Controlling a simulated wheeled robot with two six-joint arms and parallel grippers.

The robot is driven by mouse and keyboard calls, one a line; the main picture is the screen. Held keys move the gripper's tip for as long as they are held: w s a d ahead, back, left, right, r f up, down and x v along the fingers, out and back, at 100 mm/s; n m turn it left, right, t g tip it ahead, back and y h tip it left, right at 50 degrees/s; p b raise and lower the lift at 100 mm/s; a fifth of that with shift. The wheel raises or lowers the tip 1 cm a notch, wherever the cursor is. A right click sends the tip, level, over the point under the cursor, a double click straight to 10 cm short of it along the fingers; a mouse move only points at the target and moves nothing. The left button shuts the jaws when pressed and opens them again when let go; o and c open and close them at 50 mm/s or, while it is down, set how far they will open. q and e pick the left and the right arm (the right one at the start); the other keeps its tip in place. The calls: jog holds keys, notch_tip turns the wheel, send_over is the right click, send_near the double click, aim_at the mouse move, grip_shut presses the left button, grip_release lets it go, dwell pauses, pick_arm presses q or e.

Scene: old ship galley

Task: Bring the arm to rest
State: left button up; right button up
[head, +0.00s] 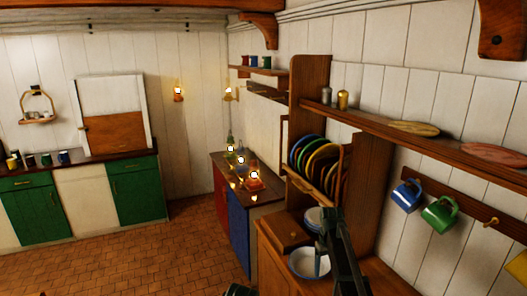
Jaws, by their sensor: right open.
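My right gripper (325,248) shows dark at the lower middle right, its arm rising from the bottom edge. It is open, with nothing seen between its fingers. It appears in front of the wooden dresser's counter (378,277), overlapping the view of a white bowl with a blue rim (303,264) and a stack of pale dishes (313,218). I cannot tell how far it is from them. My left gripper is not in view; a small dark part at the bottom edge is too cut off to name.
Colourful plates (312,152) stand in the dresser rack. A blue mug (406,196) and a green mug (440,214) hang on the right wall. Lit lamps or bottles stand on the corner cabinet (224,168). The tiled floor (130,262) at left is clear.

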jog(key=s+a+f+b, duration=0.3)
jog(key=s+a, duration=0.3)
jog(key=s, duration=0.4)
jog(key=s+a+f+b, duration=0.2)
jog(key=s+a, duration=0.4)
jog(key=s, duration=0.4)
jog(key=s+a+f+n+b, duration=0.1)
jog(key=s+a+f+b, duration=0.2)
jog(key=s, duration=0.7)
notch_tip(320, 180, down, 2)
jog(key=a, duration=0.3)
jog(key=shift+h+b, duration=0.3)
jog(key=shift+h, duration=0.1)
